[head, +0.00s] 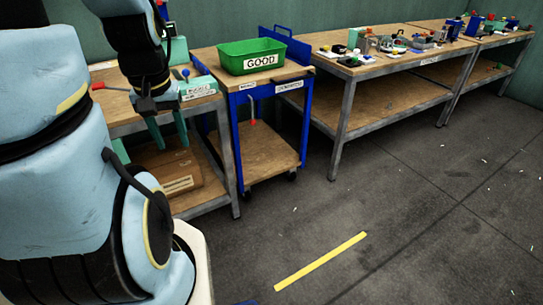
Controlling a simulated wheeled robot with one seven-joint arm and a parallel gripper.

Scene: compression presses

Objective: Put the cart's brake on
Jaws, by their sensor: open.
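The cart (268,77) has a blue frame, a wooden top and a wooden lower shelf (262,153), and stands between two benches. A thin pale lever with a red tip (252,121) hangs down under the front edge of its top; it looks like the brake lever. A green bin (251,56) marked GOOD sits on the cart top. My gripper (169,142) is open and empty, with its teal fingers pointing down. It is left of the cart, in front of the left bench, apart from the lever.
The left bench (205,103) carries a press with a red-tipped handle (98,86); a wooden box (168,181) lies on its shelf. The right benches (371,70) hold many small parts. The floor in front is clear, with a yellow strip (320,261).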

